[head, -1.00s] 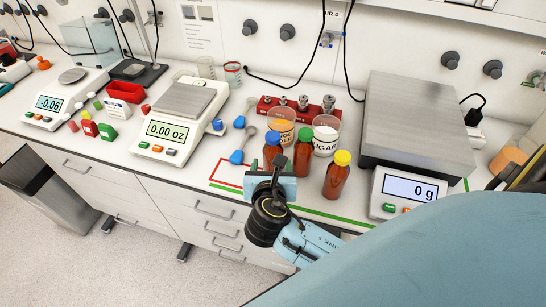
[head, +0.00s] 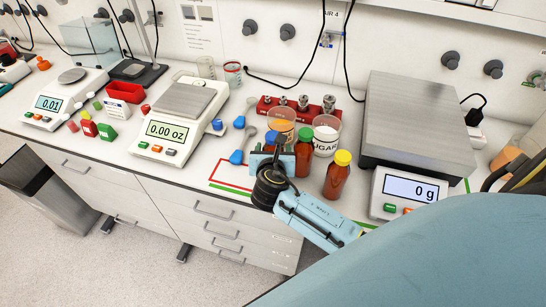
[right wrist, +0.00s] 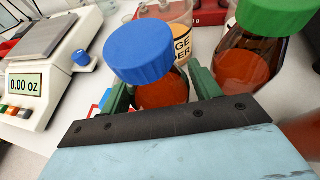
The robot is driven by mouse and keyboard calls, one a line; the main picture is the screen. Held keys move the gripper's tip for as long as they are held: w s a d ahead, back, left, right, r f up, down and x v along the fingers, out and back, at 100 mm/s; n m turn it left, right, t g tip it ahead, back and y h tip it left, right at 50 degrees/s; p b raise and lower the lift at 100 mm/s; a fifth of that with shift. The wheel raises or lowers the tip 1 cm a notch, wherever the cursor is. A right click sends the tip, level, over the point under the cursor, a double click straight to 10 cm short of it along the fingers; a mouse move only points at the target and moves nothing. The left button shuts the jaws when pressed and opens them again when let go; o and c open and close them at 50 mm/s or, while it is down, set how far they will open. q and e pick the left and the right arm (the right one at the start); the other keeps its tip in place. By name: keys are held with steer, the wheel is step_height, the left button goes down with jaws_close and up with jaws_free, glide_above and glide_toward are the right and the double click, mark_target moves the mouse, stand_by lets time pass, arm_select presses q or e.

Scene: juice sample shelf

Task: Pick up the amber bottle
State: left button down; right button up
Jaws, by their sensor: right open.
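Three amber bottles with blue, green and yellow caps stand close together on the bench. The blue-capped amber bottle (right wrist: 160,92) is between the two green fingers of my right gripper (right wrist: 161,91), which is open around it; I cannot tell whether either finger touches. In the head view its blue cap (head: 271,137) shows behind my right gripper (head: 272,152), which hides most of its body. The green-capped bottle (head: 304,159) stands just right of the gripper, and it is close to the right finger in the wrist view (right wrist: 248,62). The yellow-capped bottle (head: 337,178) stands further right.
Cups of orange (head: 281,122) and sugar (head: 326,134) stand behind the bottles, before a red weight block (head: 268,107). A large scale (head: 420,120) is at right, a smaller scale (head: 172,132) at left.

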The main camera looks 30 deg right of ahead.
steer(key=c, duration=0.9)
steer(key=shift+r, duration=0.15)
